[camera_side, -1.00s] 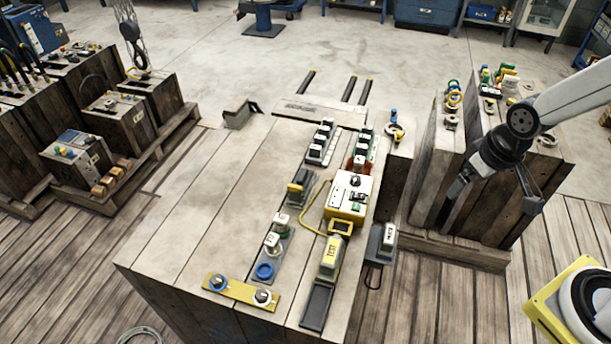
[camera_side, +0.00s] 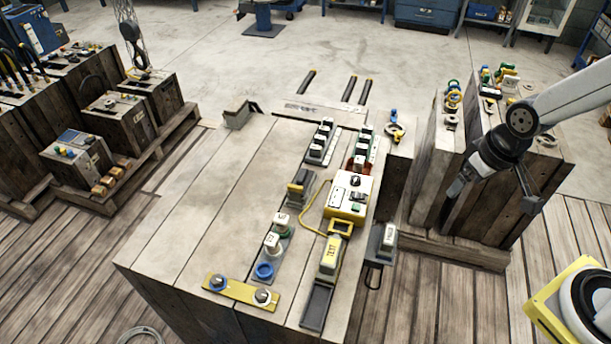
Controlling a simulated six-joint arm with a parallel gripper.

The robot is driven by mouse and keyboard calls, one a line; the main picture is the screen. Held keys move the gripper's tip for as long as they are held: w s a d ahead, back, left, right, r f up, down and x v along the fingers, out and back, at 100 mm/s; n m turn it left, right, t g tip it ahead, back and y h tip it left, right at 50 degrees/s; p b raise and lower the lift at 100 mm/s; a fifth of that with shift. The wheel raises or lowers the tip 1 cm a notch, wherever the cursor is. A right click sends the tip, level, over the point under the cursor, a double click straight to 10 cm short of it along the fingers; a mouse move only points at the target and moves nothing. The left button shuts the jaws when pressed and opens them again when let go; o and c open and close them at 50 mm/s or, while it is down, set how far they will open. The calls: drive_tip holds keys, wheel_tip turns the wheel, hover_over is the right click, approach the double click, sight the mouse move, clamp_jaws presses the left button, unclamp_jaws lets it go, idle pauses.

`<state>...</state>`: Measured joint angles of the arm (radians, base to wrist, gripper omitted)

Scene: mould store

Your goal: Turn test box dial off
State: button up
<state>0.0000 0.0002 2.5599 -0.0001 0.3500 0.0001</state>
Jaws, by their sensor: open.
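The yellow test box (camera_side: 345,208) sits on the right part of the wooden block's top. Its upper face is white and carries a small black dial (camera_side: 355,181). The dial's pointer setting is too small to read. A yellow cable runs from the box to a yellow plug labelled TEST (camera_side: 330,258) in front of it. My gripper (camera_side: 492,202) is open and empty, to the right of the block and well apart from the test box, in front of the upright wooden moulds.
The wooden block (camera_side: 190,215) holds several connectors and a yellow plate (camera_side: 240,291) with two round knobs. A grey connector (camera_side: 388,240) hangs at its right edge. Upright moulds (camera_side: 475,170) stand on a pallet behind my gripper. The block's left top is bare.

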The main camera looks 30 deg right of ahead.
drive_tip(key=shift+c, duration=0.5)
drive_tip(key=m+g, duration=0.2)
drive_tip(key=m, duration=2.1)
hover_over(355, 178)
drive_tip(key=f, duration=1.2)
drive_tip(key=shift+s+d+f, duration=0.15)
drive_tip(key=shift+s+f, duration=0.1)
drive_tip(key=shift+s, duration=0.15)
drive_tip(key=shift+w+f+m, duration=0.3)
drive_tip(key=shift+f, duration=0.1)
drive_tip(key=shift+w+f, duration=0.1)
drive_tip(key=shift+f, duration=3.8)
clamp_jaws()
